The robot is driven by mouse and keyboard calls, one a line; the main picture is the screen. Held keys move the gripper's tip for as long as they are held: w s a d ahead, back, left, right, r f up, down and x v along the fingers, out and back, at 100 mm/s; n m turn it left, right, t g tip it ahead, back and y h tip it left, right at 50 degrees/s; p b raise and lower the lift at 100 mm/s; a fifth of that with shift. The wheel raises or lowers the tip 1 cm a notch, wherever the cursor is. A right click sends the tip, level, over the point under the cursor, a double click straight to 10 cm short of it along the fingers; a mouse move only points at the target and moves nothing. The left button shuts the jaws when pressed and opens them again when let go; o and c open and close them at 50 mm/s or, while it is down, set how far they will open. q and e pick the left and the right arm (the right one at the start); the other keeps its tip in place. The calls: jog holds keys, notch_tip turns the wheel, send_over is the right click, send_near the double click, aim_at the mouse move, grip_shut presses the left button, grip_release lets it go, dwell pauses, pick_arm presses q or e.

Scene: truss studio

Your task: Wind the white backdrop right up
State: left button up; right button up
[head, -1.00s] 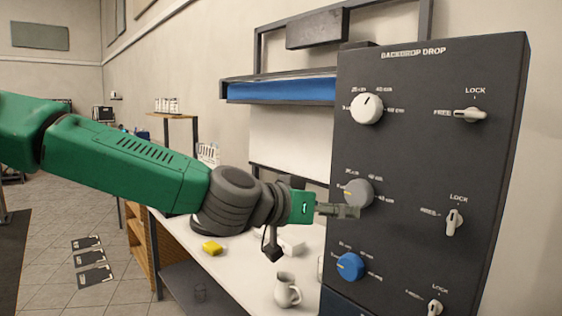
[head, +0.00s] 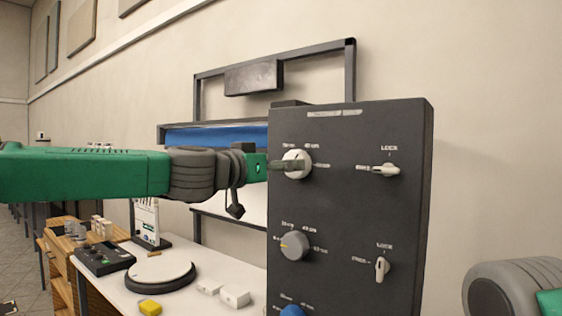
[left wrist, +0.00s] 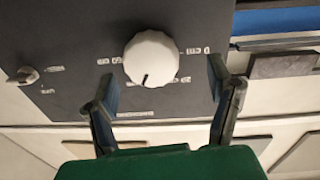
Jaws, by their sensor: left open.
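The dark control panel (head: 350,215) carries a white knob (head: 297,163) at the top, a grey knob (head: 294,246) below it and a blue knob (head: 292,311) at the bottom edge. My left gripper (head: 283,165) is open at the white knob. In the left wrist view, the white knob (left wrist: 151,57) shows between and just beyond the spread fingers (left wrist: 161,85), with no contact visible. Its dark mark points down in that upside-down view. The top lever (head: 385,170) lies sideways toward FREE. A white sheet (head: 232,203) hangs behind the panel. My right gripper is out of view.
The lever (head: 382,268) beside the grey knob stands upright. A blue roll (head: 215,137) hangs on the frame behind the panel. A white table (head: 215,295) below holds a round turntable (head: 160,274), a yellow block (head: 150,307) and white blocks (head: 235,296).

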aim_at(301, 177)
pick_arm(q)
jog(key=d, duration=0.1)
jog(key=w+d, duration=0.1)
jog(key=d, duration=0.2)
jog(key=shift+w+d+r, duration=0.1)
jog(key=shift+w+d, duration=0.15)
jog(key=shift+d, duration=0.3)
jog(key=shift+a, duration=0.2)
jog(key=a, duration=0.3)
jog(key=shift+w+a, duration=0.2)
jog(key=shift+w, duration=0.15)
jog(key=shift+c, duration=1.1)
jog(key=shift+s+a, duration=0.1)
jog(key=c, duration=0.6)
jog(key=shift+s+d+r, duration=0.1)
jog(key=shift+s+d, duration=0.1)
jog(key=c, duration=0.4)
jog(key=shift+o, duration=0.2)
jog(key=shift+s+d+r, duration=0.1)
jog(key=shift+s+d, duration=0.05)
jog(key=shift+d, duration=0.25)
jog(key=shift+w+d+f, duration=0.1)
jog(key=shift+w+f, duration=0.15)
jog(key=shift+w, duration=0.05)
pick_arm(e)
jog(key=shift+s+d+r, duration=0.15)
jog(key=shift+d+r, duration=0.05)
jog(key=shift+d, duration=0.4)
